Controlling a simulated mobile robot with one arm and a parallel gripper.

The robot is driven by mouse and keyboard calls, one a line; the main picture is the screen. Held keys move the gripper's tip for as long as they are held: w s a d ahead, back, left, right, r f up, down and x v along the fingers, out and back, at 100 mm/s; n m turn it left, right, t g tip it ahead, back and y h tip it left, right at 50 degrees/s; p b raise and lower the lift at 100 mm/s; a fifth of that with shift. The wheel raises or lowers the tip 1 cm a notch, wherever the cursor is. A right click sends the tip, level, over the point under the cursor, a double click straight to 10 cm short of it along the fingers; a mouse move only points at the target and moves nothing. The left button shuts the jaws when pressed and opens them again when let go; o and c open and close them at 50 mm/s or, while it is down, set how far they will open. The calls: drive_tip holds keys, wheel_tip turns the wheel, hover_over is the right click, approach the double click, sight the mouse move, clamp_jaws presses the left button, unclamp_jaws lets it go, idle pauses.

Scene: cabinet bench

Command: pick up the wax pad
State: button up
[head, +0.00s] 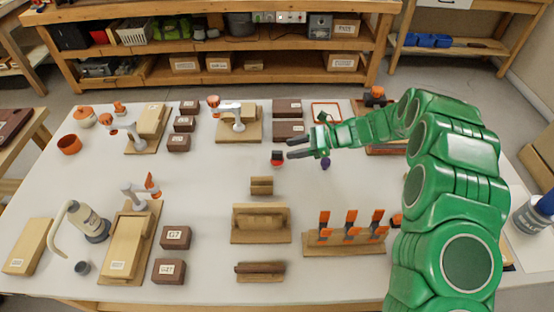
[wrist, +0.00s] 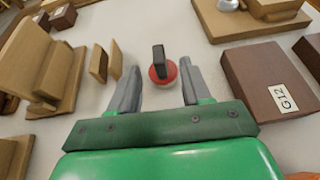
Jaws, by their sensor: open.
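A small red round pad with a dark upright block on top, which looks like the wax pad (head: 277,161), sits on the white bench near its middle. In the wrist view the pad (wrist: 160,72) lies between and just beyond my two fingers, apart from both. My gripper (head: 289,148) is open and empty, just to the right of the pad in the head view. In the wrist view the two fingers of my gripper (wrist: 150,60) are spread wide on either side of the pad. Nothing hides the pad in the wrist view.
Dark brown blocks (head: 288,130) lie behind the pad, and a labelled one (wrist: 265,85) is right of my fingers. A small wooden stand (head: 262,186) is in front. A small purple item (head: 325,164) lies under my arm. The bench left of the pad (head: 225,170) is clear.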

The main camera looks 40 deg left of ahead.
sight(280, 151)
drive_tip(key=shift+x, duration=3.55)
drive_tip(key=shift+d+r, duration=0.1)
clamp_jaws()
